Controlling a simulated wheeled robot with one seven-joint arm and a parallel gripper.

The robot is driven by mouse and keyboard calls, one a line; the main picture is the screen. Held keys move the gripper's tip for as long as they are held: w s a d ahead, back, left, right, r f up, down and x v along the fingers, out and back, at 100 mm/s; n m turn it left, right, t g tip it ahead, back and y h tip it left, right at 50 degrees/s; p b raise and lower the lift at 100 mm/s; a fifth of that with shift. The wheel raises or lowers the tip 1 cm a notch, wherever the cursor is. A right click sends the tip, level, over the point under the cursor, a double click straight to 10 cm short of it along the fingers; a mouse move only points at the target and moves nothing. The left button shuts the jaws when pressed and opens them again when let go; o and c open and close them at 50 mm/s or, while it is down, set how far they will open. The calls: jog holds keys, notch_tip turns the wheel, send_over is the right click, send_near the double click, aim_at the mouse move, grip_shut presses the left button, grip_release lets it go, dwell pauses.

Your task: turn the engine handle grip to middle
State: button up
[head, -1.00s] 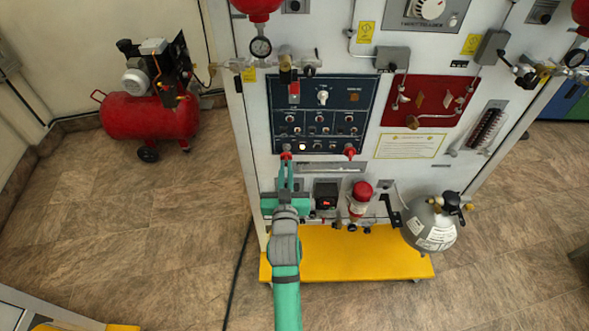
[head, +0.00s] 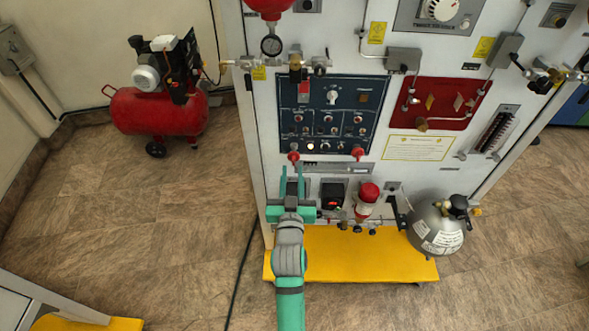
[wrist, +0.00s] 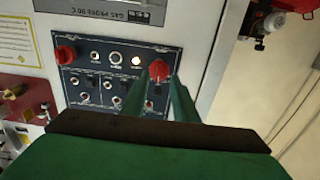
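Two red knobs sit at the lower corners of a dark blue switch panel (head: 330,116). The left red knob (head: 293,156) is straight ahead of my gripper (head: 292,171). It also shows in the wrist view (wrist: 159,69), close to the fingertips. Its label cannot be read, so I cannot tell whether it is the engine handle grip. My gripper's fingers are spread and hold nothing that I can see. I cannot tell whether they touch the knob. The right red knob (head: 357,152) stands apart from my gripper.
A red plate with piping (head: 438,91) is right of the switch panel. Below are a red-capped cylinder (head: 366,205) and a grey tank (head: 437,226). The yellow base (head: 350,258) juts out at floor level. A red compressor (head: 158,108) stands left, with open floor before it.

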jog(key=s, duration=0.8)
dwell(0.4)
jog(key=s+d+f+g, duration=0.1)
jog(key=s+f, duration=0.3)
jog(key=s, duration=0.5)
jog(key=s+d+f, duration=0.1)
jog(key=s+f, duration=0.4)
jog(key=s, duration=0.5)
jog(key=s+r+g, duration=0.1)
jog(key=s, duration=1.5)
jog(key=shift+s+d+r+g, duration=0.15)
jog(key=shift+s+r+g, duration=0.1)
jog(key=shift+r+g, duration=0.05)
